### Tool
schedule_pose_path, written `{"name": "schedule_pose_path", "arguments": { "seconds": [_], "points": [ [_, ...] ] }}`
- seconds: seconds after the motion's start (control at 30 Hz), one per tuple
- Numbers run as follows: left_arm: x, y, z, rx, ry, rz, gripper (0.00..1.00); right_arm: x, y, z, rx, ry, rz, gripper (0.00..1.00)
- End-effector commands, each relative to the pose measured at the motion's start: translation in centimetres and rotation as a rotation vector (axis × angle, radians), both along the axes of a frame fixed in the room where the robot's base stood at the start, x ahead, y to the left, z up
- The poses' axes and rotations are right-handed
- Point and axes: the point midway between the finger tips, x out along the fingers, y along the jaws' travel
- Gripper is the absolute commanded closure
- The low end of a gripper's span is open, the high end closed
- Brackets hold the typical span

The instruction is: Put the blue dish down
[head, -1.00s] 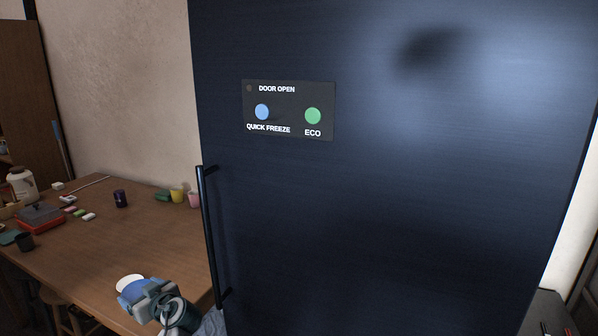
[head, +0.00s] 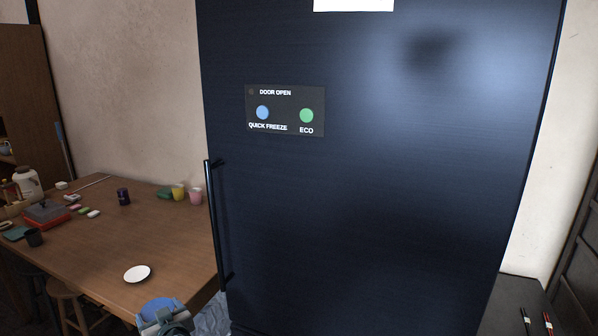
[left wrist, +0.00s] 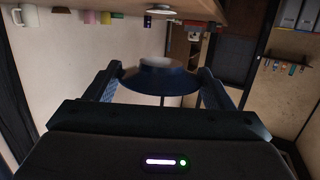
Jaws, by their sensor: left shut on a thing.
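The blue dish (head: 158,308) is at the bottom of the head view, in front of the wooden table's near edge in the picture. My left gripper (head: 163,321) is shut on it. In the left wrist view the dish (left wrist: 158,82) sits between the two fingers of the left gripper (left wrist: 158,88), seen from its edge and dark. My right gripper is not in view.
The wooden table (head: 100,245) has a white plate (head: 137,273) near its front edge, with bare wood behind it. A dark fridge (head: 370,210) with a long handle (head: 213,225) stands at right.

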Motion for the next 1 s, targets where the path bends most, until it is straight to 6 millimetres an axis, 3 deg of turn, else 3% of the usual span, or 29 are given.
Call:
{"name": "schedule_pose_path", "arguments": {
  "seconds": [0.27,0.5,0.73,1.0],
  "points": [
    [-4.3,-7.2,1.7,-0.005,-0.005,-0.321,0.47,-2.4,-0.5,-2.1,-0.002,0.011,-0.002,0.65],
    [-8.3,-11.8,5.3,-0.004,-0.007,-0.543,0.47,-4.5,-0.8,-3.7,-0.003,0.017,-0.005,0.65],
    [-11.5,-14.3,8.7,-0.001,-0.005,-0.669,0.47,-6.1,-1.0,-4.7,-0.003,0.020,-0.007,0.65],
    [-15.8,-14.8,11.1,-0.001,-0.002,-0.694,0.47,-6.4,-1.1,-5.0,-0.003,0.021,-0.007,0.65]
  ]
}}
